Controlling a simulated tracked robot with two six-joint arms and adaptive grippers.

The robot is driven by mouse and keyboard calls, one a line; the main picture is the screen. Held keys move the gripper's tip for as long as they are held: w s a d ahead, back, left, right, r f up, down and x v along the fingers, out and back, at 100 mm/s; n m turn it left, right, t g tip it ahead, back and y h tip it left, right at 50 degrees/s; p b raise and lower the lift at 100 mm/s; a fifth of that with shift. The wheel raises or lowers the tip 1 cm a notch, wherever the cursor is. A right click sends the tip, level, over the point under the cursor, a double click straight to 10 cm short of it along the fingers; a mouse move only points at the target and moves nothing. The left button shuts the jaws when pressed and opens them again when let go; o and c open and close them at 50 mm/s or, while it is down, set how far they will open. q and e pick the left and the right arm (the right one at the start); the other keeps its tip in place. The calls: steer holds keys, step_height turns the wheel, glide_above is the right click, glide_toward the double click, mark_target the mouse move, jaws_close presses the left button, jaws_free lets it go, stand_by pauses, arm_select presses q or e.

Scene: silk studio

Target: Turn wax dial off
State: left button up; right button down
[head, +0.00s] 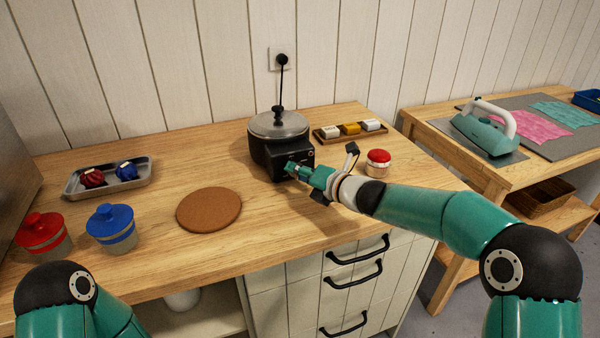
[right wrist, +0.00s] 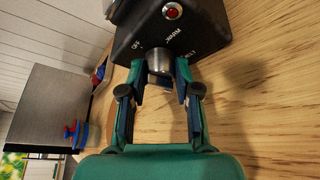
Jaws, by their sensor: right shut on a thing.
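The wax pot (head: 279,134) is a black heater with a metal lid, standing on the wooden counter against the wall. Its control box (head: 295,158) faces the front. In the right wrist view the box (right wrist: 140,35) carries a silver dial (right wrist: 159,60) and a red round light or button (right wrist: 172,11). My right gripper (head: 293,168) is at the front of the box. In the right wrist view its two fingers (right wrist: 160,75) stand on either side of the dial and are shut on it. The dial's setting cannot be read. My left gripper is out of view; only my left arm shows.
A cork mat (head: 209,209) lies left of the pot. Red (head: 43,232) and blue (head: 112,227) jars and a metal tray (head: 76,191) are further left. A wooden tray of small blocks (head: 322,137) and a red-lidded jar (head: 378,163) stand right. A cord runs to the wall socket (head: 283,60).

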steer(key=shift+f+n, duration=0.15)
steer(key=shift+n, duration=0.15)
stand_by(0.4)
steer(key=shift+n+h, duration=0.9)
steer(key=shift+n, duration=0.1)
steer(key=shift+a+n+h+b, duration=0.1)
steer(key=shift+n+h+b, duration=0.4)
steer(key=shift+n+h, duration=0.4)
steer(key=c, duration=0.8)
jaws_free()
steer(key=shift+c, duration=0.2)
steer(key=shift+s+r, duration=0.1)
steer(key=shift+r, duration=0.15)
